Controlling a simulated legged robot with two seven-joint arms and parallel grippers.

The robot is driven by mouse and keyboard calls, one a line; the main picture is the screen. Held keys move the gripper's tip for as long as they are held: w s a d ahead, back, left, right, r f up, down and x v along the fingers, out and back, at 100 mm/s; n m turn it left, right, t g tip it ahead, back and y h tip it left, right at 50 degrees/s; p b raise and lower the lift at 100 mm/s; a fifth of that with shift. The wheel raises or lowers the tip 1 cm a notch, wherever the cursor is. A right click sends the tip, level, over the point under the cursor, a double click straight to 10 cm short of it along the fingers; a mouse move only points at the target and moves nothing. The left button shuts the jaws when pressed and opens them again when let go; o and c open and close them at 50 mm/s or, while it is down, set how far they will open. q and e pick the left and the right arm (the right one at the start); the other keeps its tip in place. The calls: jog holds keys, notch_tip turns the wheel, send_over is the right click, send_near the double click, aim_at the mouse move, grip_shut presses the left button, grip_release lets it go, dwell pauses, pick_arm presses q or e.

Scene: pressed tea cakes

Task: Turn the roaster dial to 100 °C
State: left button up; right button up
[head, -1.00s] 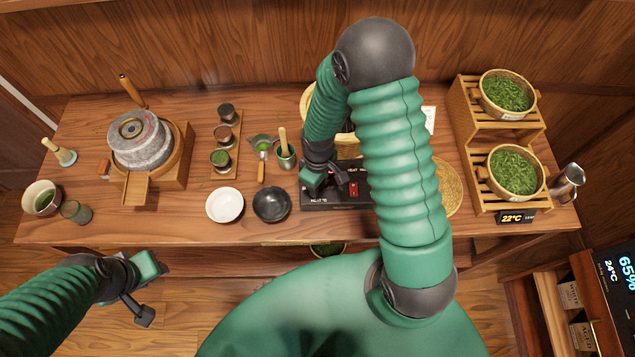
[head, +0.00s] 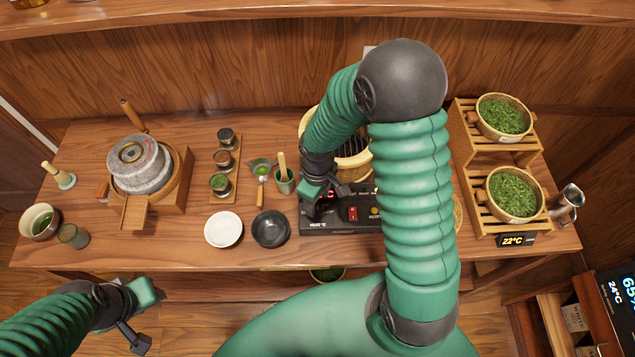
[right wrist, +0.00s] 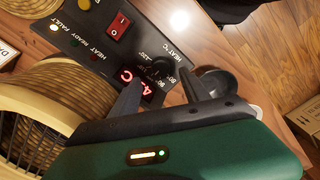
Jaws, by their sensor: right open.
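The roaster's black control panel (head: 345,225) sits at the front of the table, with the round basket of the roaster (head: 355,155) behind it. In the right wrist view the small dark dial (right wrist: 162,68) shows, with a ring of temperature marks labelled HEAT °C. A red lit display (right wrist: 148,86) is beside it, partly covered by a finger. My right gripper (head: 318,198) is over the panel's left part; in the right wrist view its open fingers (right wrist: 160,82) stand on either side of the dial. Contact with the dial cannot be told. My left gripper (head: 150,315) is open and empty in front of the table.
A red switch (head: 353,214) is right of my right gripper. A dark bowl (head: 271,228) and a white bowl (head: 223,229) stand left of the panel. Bamboo racks (head: 480,190) stand at the right.

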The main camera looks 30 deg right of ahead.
aim_at(318, 211)
notch_tip(318, 211, up, 11)
jog(key=shift+r, duration=0.2)
